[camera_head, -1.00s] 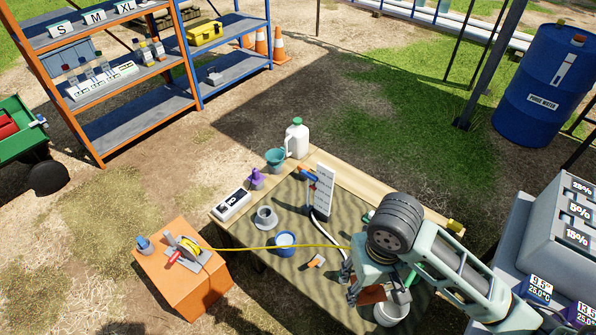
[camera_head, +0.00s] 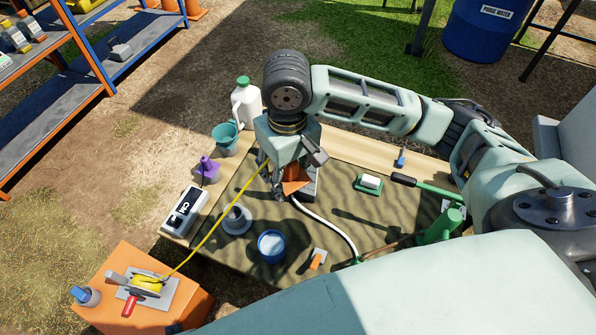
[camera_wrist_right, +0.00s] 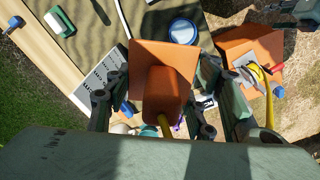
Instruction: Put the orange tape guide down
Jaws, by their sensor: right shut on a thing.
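The orange tape guide (camera_head: 295,184) is in my right gripper (camera_head: 288,180), over the far part of the worktable, partly hidden by the fingers. In the right wrist view the guide (camera_wrist_right: 163,90) sits between the two fingers of my right gripper (camera_wrist_right: 165,98), with its wide flat plate facing away from the palm. Whether it touches anything below cannot be told. The yellow tape (camera_head: 222,215) runs from it to the reel (camera_head: 146,284) on the orange box (camera_head: 188,305). My left gripper is not in view.
The worktable (camera_head: 330,235) holds a blue bucket (camera_head: 272,246), a grey cup (camera_head: 237,219), a CAL meter (camera_head: 184,211) and a small orange-and-white tool (camera_head: 317,259). A teal pail (camera_head: 225,139) and white jug (camera_head: 246,103) stand behind. A white board (camera_wrist_right: 103,80) is close beside the gripper.

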